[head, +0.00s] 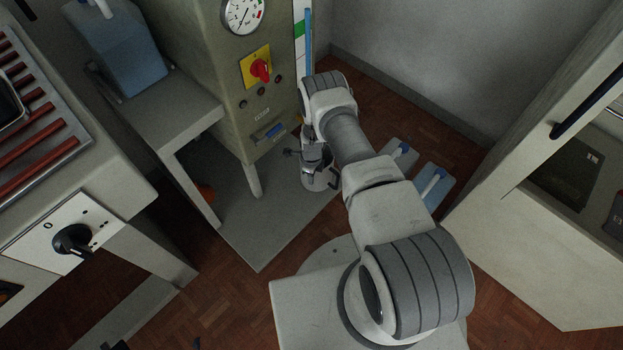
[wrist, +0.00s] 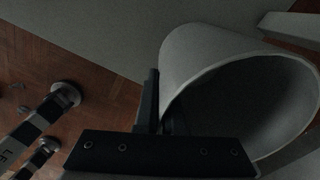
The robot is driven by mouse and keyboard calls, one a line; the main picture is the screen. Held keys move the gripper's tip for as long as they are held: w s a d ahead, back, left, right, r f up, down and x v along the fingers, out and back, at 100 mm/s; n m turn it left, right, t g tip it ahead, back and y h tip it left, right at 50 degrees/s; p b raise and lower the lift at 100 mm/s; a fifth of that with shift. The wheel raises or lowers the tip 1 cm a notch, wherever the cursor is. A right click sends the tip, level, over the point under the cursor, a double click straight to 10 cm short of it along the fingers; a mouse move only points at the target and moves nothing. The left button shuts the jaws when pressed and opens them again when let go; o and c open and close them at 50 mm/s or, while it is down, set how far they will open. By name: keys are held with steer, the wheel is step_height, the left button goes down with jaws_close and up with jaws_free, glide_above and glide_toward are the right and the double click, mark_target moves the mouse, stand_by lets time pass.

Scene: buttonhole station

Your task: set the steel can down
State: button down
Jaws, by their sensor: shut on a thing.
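The steel can (wrist: 215,60) is a plain grey cylinder, large at the right of the wrist view. It lies tilted in that picture, with its open, dark mouth toward the lower right. My gripper (wrist: 153,98) is shut on the can at its left side. One dark finger shows along the outside of the wall; the other is mostly hidden by the can or in shadow. In the head view my wrist hangs low beside the machine cabinet, and I cannot make out the can there. Whether the can's base touches anything is not visible.
A cabinet with a gauge and red switch (head: 261,70) stands beside my wrist, above a grey floor plate (head: 255,230). A small table (head: 190,115) bears a blue-grey container (head: 118,50). Blue-handled things (head: 433,184) lie on the floor right of my arm. A white cabinet (head: 545,235) stands right.

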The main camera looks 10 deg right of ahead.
steer(key=shift+r, duration=0.1)
steer(key=c, duration=1.4)
jaws_free()
steer(key=o, duration=0.4)
step_height(320, 180, up, 8)
steer(key=p, duration=0.3)
steer(key=shift+f, duration=0.2)
